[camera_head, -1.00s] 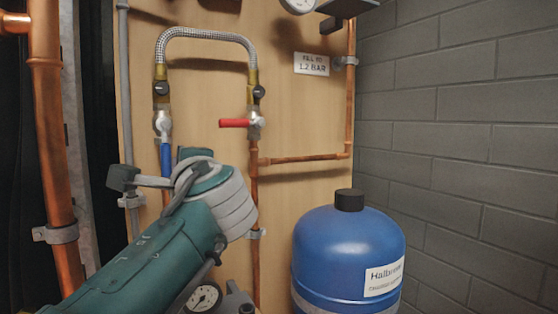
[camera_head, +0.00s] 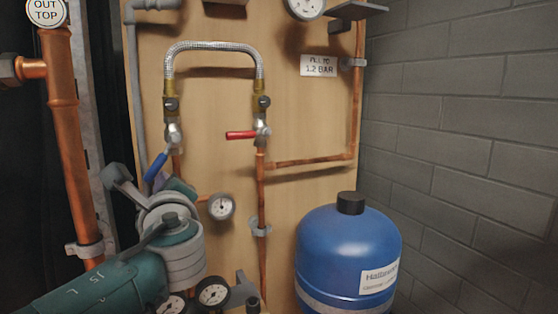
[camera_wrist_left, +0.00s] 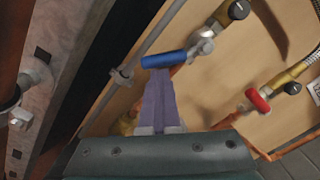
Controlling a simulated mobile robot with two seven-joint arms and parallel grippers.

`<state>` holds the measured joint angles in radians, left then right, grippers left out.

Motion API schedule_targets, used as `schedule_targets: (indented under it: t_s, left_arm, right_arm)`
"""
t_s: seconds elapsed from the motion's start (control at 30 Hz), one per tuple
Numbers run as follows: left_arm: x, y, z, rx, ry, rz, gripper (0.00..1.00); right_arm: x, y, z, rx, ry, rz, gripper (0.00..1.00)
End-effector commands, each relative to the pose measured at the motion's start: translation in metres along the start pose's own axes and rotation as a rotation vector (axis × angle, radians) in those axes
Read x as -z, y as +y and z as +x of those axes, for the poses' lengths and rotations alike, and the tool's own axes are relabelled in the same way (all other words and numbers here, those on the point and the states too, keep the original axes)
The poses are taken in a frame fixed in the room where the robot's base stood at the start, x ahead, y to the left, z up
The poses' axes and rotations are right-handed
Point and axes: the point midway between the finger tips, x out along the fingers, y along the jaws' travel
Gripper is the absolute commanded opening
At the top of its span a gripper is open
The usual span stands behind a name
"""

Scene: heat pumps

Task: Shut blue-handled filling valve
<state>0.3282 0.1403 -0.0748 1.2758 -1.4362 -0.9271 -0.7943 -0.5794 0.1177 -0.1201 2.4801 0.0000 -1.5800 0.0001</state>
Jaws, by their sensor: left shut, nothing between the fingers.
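The filling valve (camera_head: 173,136) hangs under the left end of the braided hose. Its blue handle (camera_head: 155,167) slants down and to the left in the head view. In the left wrist view the blue handle (camera_wrist_left: 163,59) lies across, just beyond my fingertips. My left gripper (camera_wrist_left: 157,74) is shut with nothing between its purple fingers. Its tips are at or very near the handle's underside; I cannot tell whether they touch. In the head view my left gripper (camera_head: 177,186) is partly hidden by its own wrist, right of the handle's lower end. My right gripper is not in view.
A second valve has a red handle (camera_head: 241,135) pointing level to the left. The braided hose (camera_head: 212,45) arches between the valves. A grey pipe (camera_head: 134,85) and a thick copper pipe (camera_head: 75,150) stand left. Gauges (camera_head: 221,206) and a blue tank (camera_head: 345,250) are lower down.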

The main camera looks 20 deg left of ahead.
Motion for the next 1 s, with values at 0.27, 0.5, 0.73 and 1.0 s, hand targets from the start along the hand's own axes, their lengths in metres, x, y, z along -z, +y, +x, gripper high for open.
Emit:
schedule_targets:
  t_s: [0.27, 0.5, 0.73, 1.0]
  left_arm:
    - [-0.026, 0.000, 0.003, 0.010, -0.009, 0.267, 0.00]
    - [-0.041, -0.001, 0.004, 0.022, -0.009, 0.486, 0.00]
    - [-0.051, -0.003, 0.004, 0.030, -0.009, 0.659, 0.00]
    - [-0.057, -0.005, 0.004, 0.033, -0.009, 0.701, 0.00]
  right_arm:
    - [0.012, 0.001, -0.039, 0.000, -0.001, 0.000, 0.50]
    - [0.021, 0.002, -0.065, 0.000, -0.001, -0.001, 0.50]
    - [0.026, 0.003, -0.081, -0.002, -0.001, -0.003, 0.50]
    - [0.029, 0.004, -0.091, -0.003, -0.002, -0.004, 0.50]
